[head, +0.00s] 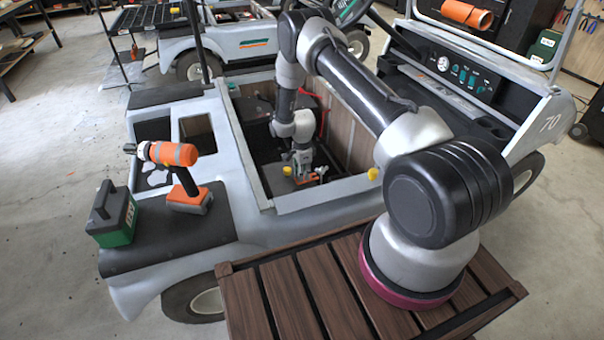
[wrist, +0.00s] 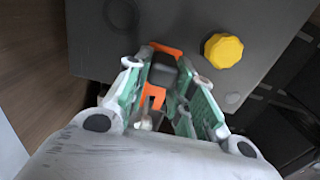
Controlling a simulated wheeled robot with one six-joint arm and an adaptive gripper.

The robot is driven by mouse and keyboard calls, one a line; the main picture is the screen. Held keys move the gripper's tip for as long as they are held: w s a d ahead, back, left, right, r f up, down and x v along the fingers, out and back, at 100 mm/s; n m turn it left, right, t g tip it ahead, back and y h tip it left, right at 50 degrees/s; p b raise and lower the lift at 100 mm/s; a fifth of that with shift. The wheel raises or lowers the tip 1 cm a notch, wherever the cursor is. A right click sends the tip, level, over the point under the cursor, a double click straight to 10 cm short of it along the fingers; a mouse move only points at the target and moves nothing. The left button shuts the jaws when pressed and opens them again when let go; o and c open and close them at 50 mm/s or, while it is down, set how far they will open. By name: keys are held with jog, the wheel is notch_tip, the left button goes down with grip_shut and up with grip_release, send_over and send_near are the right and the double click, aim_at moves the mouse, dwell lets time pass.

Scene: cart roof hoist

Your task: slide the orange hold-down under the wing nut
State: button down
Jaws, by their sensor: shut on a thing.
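My gripper (head: 302,168) reaches down into the open bay of the grey cart. In the wrist view my gripper (wrist: 164,74) has its two green-padded fingers on either side of a dark block on the orange hold-down (wrist: 153,96), and it is shut on that piece. The forked end of the hold-down points toward the bottom of the wrist view. The hold-down also shows in the head view (head: 314,178), just below the fingers. A small pale metal piece (wrist: 143,123) shows near the fork; I cannot tell whether it is the wing nut.
A yellow cap (wrist: 223,50) sits on the dark flat top (wrist: 108,55) beside the fingers. The bay's light rim (head: 325,190) and wooden side panel (head: 345,130) stand close to my arm. An orange drill (head: 172,155) and green-black battery (head: 113,215) stand on the cart's left deck.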

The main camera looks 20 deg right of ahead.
jog(key=shift+d, duration=1.85)
jog(key=c, duration=1.1)
grip_release()
jog(key=shift+c, duration=0.2)
jog(key=shift+r, duration=0.15)
notch_tip(320, 180, up, 12)
